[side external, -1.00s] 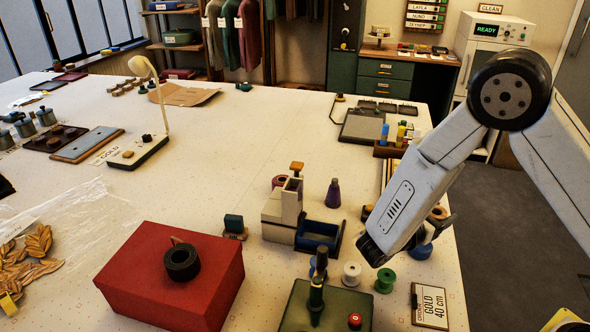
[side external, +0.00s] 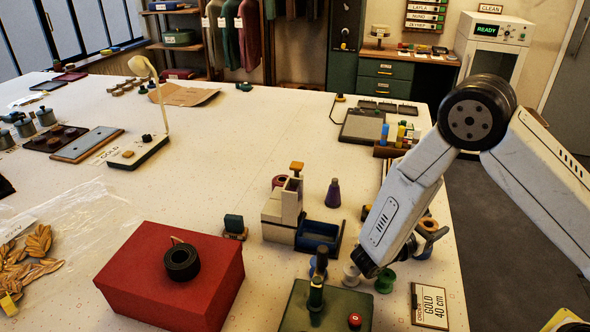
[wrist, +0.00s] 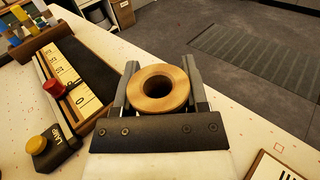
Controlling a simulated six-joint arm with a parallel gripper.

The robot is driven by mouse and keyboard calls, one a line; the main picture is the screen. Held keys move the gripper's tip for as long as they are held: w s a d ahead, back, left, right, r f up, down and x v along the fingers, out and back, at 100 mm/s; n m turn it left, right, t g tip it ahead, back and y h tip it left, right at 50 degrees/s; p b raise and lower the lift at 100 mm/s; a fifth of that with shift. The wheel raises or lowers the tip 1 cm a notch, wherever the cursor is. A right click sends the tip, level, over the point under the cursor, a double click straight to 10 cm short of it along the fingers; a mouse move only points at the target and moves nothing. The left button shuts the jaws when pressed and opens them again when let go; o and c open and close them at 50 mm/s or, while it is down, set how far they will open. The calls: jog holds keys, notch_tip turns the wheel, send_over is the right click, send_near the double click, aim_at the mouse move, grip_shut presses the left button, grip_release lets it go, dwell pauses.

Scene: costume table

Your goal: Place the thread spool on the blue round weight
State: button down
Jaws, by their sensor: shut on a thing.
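The thread spool (wrist: 160,105) has a broad tan top with a dark round hole. In the wrist view it sits upright between the two fingers of my gripper (wrist: 163,80), which is shut on it. In the side view the spool (side external: 428,224) is at my gripper (side external: 427,232) on the table's right side. The weight is hidden in the wrist view.
A green spool (side external: 385,281) and a pale spool (side external: 351,273) stand close to my wrist. A ruler board (wrist: 72,84) and a yellow-knobbed dark block (wrist: 48,146) lie left of the gripper. The table's right edge is near.

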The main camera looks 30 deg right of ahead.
jog(key=shift+f, duration=0.1)
jog(key=shift+c, duration=0.5)
grip_release()
jog(key=shift+a, duration=0.7)
jog(key=a, duration=0.3)
jog(key=shift+a, duration=0.25)
notch_tip(320, 180, up, 7)
